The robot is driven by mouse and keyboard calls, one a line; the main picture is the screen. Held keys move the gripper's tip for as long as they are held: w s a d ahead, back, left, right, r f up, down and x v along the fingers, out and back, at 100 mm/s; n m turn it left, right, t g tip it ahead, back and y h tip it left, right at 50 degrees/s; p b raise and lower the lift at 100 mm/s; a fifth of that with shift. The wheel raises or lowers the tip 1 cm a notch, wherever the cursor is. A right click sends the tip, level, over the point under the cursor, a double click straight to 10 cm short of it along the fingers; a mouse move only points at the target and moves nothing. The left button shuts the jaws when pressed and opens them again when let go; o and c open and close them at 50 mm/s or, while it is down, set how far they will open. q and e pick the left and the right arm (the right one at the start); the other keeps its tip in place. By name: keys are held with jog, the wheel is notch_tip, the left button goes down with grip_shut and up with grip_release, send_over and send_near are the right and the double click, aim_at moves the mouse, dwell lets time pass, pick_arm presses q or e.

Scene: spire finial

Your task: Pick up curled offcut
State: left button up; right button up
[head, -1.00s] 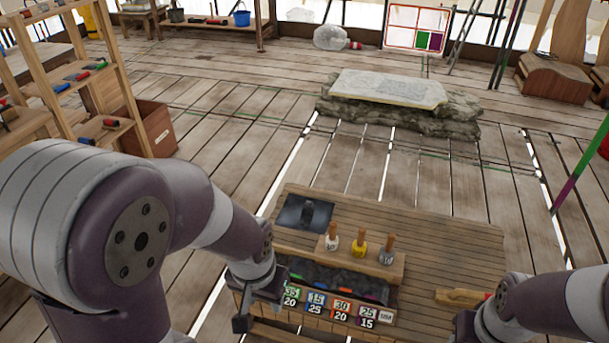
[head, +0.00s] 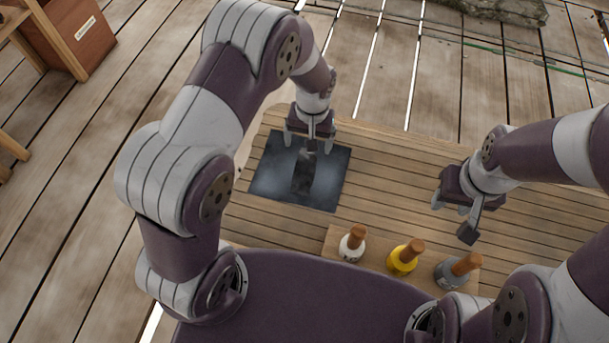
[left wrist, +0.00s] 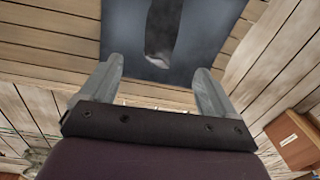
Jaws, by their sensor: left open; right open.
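A dark square sheet (head: 268,178) lies flat on the wooden bench. A darker strip with a small grey piece at its end, which looks like the curled offcut (head: 303,182), is in the sheet's middle. It also shows in the left wrist view (left wrist: 162,25), just beyond and between the fingers. My left gripper (head: 308,146) is open above the sheet's far edge, with nothing between its fingers. In the left wrist view the left gripper (left wrist: 159,66) stands apart from the strip. My right gripper (head: 455,217) is open and empty over the bench's right part.
The bench (head: 395,180) is clear between the grippers. A brown box (head: 75,35) stands on the floor at left.

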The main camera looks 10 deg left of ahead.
aim_at(306, 162)
pick_arm(q)
jog(key=f+b, duration=0.1)
jog(key=f, duration=0.2)
jog(key=f+b, duration=0.2)
jog(key=f, duration=0.2)
jog(key=f+b, duration=0.2)
jog(key=f, duration=0.2)
jog(key=shift+s+a, duration=0.3)
jog(key=shift+s, duration=0.05)
jog(key=shift+f, duration=0.15)
jog(key=shift+c, duration=0.4)
